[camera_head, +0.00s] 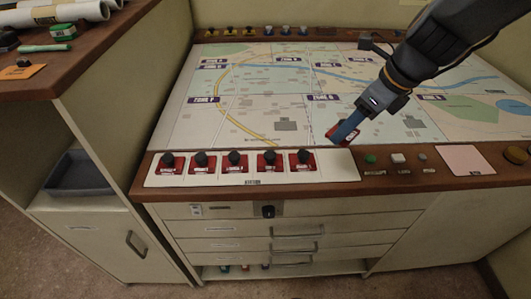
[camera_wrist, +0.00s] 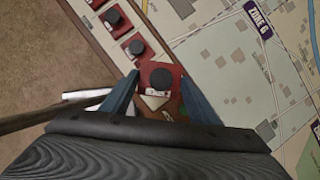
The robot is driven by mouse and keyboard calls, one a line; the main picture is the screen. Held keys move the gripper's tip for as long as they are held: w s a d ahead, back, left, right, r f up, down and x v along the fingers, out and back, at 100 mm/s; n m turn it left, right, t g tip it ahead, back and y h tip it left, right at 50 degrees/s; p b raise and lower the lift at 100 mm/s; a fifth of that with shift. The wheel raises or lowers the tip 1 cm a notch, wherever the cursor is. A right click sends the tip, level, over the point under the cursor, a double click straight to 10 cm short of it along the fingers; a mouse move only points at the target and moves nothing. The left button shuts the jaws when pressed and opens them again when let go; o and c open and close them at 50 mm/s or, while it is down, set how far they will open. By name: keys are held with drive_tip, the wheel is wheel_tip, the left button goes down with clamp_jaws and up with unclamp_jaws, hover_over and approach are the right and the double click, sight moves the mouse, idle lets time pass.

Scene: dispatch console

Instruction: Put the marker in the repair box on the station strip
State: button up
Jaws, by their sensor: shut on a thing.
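My gripper (camera_head: 347,132) has blue fingers and is shut on a red marker (camera_head: 350,138) with a label, held at the lower edge of the map, right of the row of markers. In the wrist view the held marker (camera_wrist: 160,80) shows a round black knob between the blue fingers. The white station strip (camera_head: 335,166) runs along the front edge of the console. Several similar red markers with black knobs (camera_head: 235,161) stand on it in a row. The right end of the strip is bare. The box labels are too small to read.
The zone map (camera_head: 270,110) covers the console top. Right of the strip are a green button (camera_head: 370,159), a white button (camera_head: 397,158) and a pink card (camera_head: 464,159). Small yellow and blue items stand along the back edge. A side counter (camera_head: 60,70) stands at left.

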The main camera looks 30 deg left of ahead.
drive_tip(key=shift+w, duration=0.3)
wheel_tip(320, 180, down, 10)
drive_tip(key=shift+b, duration=0.75)
drive_tip(key=shift+f, duration=0.1)
drive_tip(key=o, duration=1.1)
drive_tip(key=shift+c, duration=0.2)
